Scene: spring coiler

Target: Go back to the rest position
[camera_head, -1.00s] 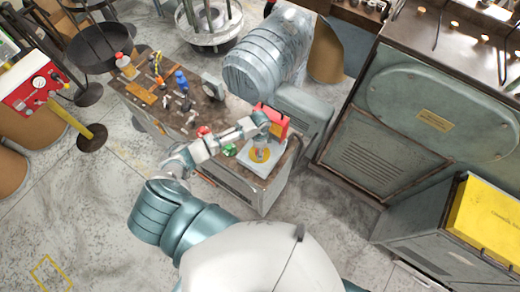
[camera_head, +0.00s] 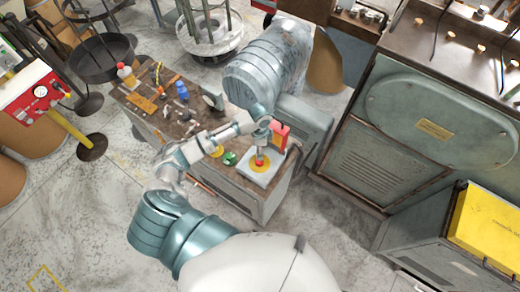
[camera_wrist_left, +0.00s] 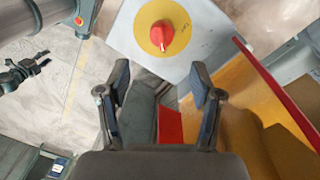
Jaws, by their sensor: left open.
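My left arm comes in from the lower left in the head view. Its gripper (camera_head: 263,143) is just above a light grey box that carries a red knob (camera_head: 259,162) on a yellow disc. In the left wrist view my left gripper (camera_wrist_left: 160,82) is open, with nothing between its fingers. The red knob (camera_wrist_left: 162,34) on the yellow disc lies beyond the fingertips, apart from them.
The grey box (camera_head: 278,177) stands at the right end of a cluttered workbench (camera_head: 126,103) with several tools and bottles. A red panel (camera_head: 280,134) stands beside the knob. A large grey-green cabinet (camera_head: 448,85) is at the right. Open floor (camera_head: 70,215) lies at lower left.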

